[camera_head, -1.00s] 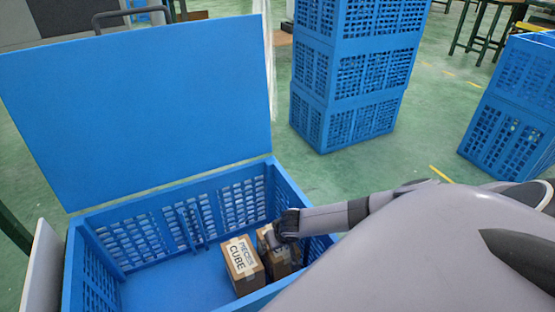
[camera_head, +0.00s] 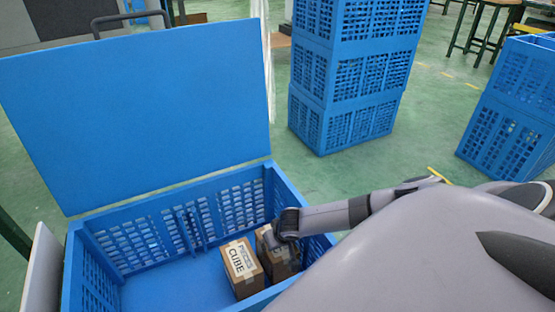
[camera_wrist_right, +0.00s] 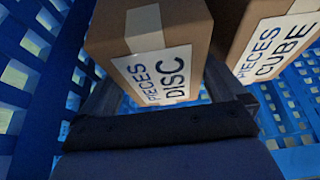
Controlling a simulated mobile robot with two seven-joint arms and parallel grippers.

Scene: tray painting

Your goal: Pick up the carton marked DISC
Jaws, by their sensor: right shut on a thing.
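The brown carton marked DISC (camera_wrist_right: 150,35) fills the upper left of the right wrist view, with its white label facing the camera. My right gripper (camera_wrist_right: 160,90) is shut on it, with a finger at each side. In the head view the DISC carton (camera_head: 284,264) is in the blue crate, right of the CUBE carton (camera_head: 242,268), and my right gripper (camera_head: 276,239) partly covers it. I cannot tell whether its base touches the crate floor. The CUBE carton also shows at the right of the wrist view (camera_wrist_right: 272,35). My left gripper is not in view.
The open blue crate (camera_head: 165,205) has slotted walls and a raised lid (camera_head: 140,110). Its floor left of the cartons is clear. A stack of blue crates (camera_head: 350,75) stands behind, and another crate stack (camera_head: 510,120) is at the right.

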